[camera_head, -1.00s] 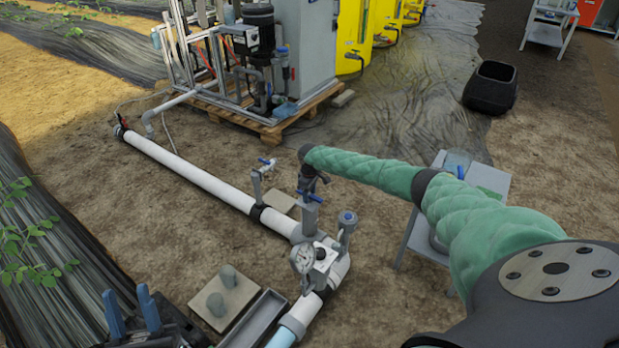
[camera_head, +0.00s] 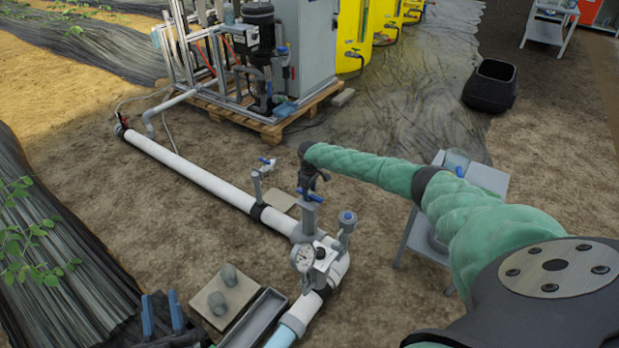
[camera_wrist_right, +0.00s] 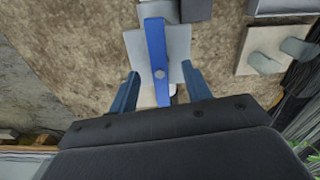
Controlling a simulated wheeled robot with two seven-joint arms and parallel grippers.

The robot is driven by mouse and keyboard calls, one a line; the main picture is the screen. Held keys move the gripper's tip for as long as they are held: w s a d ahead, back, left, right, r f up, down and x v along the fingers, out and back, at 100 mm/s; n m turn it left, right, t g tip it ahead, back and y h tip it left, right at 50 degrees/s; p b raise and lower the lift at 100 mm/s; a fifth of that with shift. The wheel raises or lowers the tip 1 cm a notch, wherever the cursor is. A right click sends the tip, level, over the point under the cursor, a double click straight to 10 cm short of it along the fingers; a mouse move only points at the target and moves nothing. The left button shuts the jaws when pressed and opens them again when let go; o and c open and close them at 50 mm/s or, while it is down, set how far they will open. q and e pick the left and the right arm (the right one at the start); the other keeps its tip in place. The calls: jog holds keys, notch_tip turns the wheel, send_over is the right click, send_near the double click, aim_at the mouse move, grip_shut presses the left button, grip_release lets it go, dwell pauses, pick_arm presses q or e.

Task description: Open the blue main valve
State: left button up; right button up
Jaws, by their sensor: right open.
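The blue main valve's lever (camera_head: 309,194) sits on top of a grey valve body (camera_head: 309,218) on the white pipe. My right gripper (camera_head: 311,184) is just above it. In the right wrist view the blue lever (camera_wrist_right: 157,50) is a long flat bar with a bolt. Its near end lies between the two blue fingers of the open right gripper (camera_wrist_right: 160,85), with gaps on both sides. My left gripper (camera_head: 162,312) is open and empty at the lower left, away from the valve.
A pressure gauge (camera_head: 304,258) and another blue-topped fitting (camera_head: 347,217) stand close to the valve. A smaller blue-handled tap (camera_head: 267,162) rises from the pipe behind. A grey side table (camera_head: 488,178) stands right, under my right arm. Bare soil lies around the pipe.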

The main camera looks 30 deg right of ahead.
jog(key=shift+r+p, duration=0.5)
jog(key=shift+r, duration=0.05)
pick_arm(q)
notch_tip(320, 180, down, 22)
jog(key=d+r+g+y+p, duration=0.1)
jog(key=g+y, duration=0.1)
jog(key=g, duration=0.6)
pick_arm(e)
jog(key=shift+r, duration=0.55)
jog(key=shift+r+p, duration=0.45)
jog(key=shift+r, duration=0.25)
jog(key=shift+r+p, duration=0.15)
jog(key=shift+p, duration=0.25)
jog(key=shift+r, duration=0.25)
notch_tip(320, 180, up, 2)
jog(key=shift+p, duration=1.2)
jog(key=shift+r, duration=0.3)
pick_arm(q)
jog(key=s+f+g, duration=0.4)
jog(key=s+f, duration=0.3)
jog(key=f, duration=0.3)
jog(key=s+a+f+g+y, duration=0.1)
jog(key=s+f+g, duration=0.3)
jog(key=s+f, duration=0.3)
notch_tip(320, 180, down, 3)
jog(key=shift+s+a+r+n, duration=0.1)
jog(key=shift+s+a+n, duration=0.15)
jog(key=shift+n, duration=0.05)
